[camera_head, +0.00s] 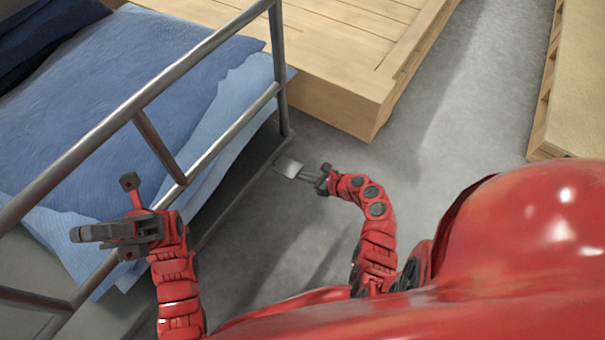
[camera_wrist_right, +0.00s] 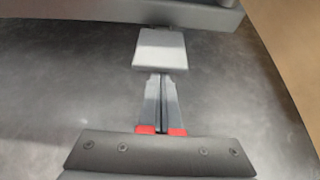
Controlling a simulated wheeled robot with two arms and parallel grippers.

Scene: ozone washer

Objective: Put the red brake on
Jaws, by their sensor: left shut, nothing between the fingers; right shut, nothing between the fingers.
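A flat pale grey pedal (camera_head: 288,167) sticks out from the low frame at the cart's corner, close to the floor. It also shows in the right wrist view (camera_wrist_right: 160,50), joined to a dark beam. I see no clearly red brake; the pedal looks grey. My right gripper (camera_head: 307,177) is shut and empty, its tips just in front of the pedal's near edge. In the right wrist view its fingers (camera_wrist_right: 162,80) point at the pedal; I cannot tell whether they touch it. My left gripper (camera_head: 80,234) is shut and empty, near the cart's metal rails.
The cart has grey metal rails (camera_head: 145,95) and holds blue cloth (camera_head: 120,110). A wooden pallet (camera_head: 360,100) lies behind the pedal, and another wooden block (camera_head: 580,110) stands at the right. Bare grey floor (camera_head: 450,120) is free between them.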

